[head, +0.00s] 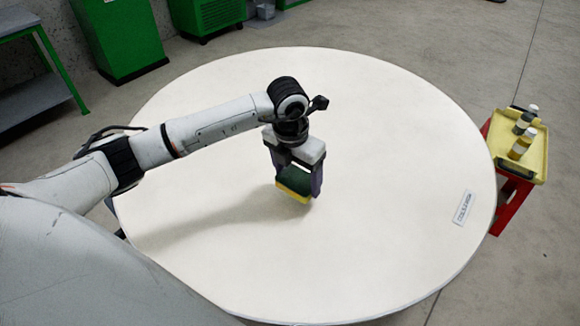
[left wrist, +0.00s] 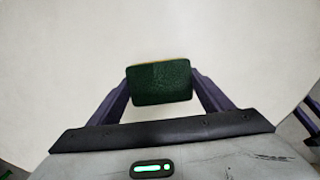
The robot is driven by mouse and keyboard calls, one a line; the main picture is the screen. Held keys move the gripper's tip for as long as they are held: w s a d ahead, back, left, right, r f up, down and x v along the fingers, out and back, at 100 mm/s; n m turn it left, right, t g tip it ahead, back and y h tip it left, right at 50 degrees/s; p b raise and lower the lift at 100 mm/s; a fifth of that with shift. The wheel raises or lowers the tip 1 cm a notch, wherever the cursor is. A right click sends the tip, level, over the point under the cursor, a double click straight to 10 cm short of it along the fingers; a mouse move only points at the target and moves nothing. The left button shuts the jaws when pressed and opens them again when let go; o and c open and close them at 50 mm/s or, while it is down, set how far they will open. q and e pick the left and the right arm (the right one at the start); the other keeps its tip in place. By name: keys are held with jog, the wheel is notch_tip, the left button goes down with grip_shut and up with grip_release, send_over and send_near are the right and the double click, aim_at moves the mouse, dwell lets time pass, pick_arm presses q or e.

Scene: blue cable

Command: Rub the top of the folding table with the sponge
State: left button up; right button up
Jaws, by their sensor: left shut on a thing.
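The folding table (head: 400,130) has a round, cream-white top that fills the middle of the head view. My left gripper (head: 297,190) is shut on the sponge (head: 293,180), which is green on top with a yellow underside. The sponge sits between the two purple fingers, near the middle of the table top. I cannot tell for sure whether its yellow face touches the top. In the left wrist view the sponge (left wrist: 162,83) shows its dark green face between the fingers. My right gripper is not in view.
A small white label (head: 463,208) lies on the table near its right edge. A red cart with a yellow tray (head: 535,160) holding several bottles stands to the right. Green cabinets (head: 118,38) and a shelf (head: 35,100) stand behind. Most of the table top is clear.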

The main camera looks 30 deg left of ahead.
pick_arm(q)
jog(key=shift+r+p, duration=1.05)
jog(key=shift+r, duration=0.85)
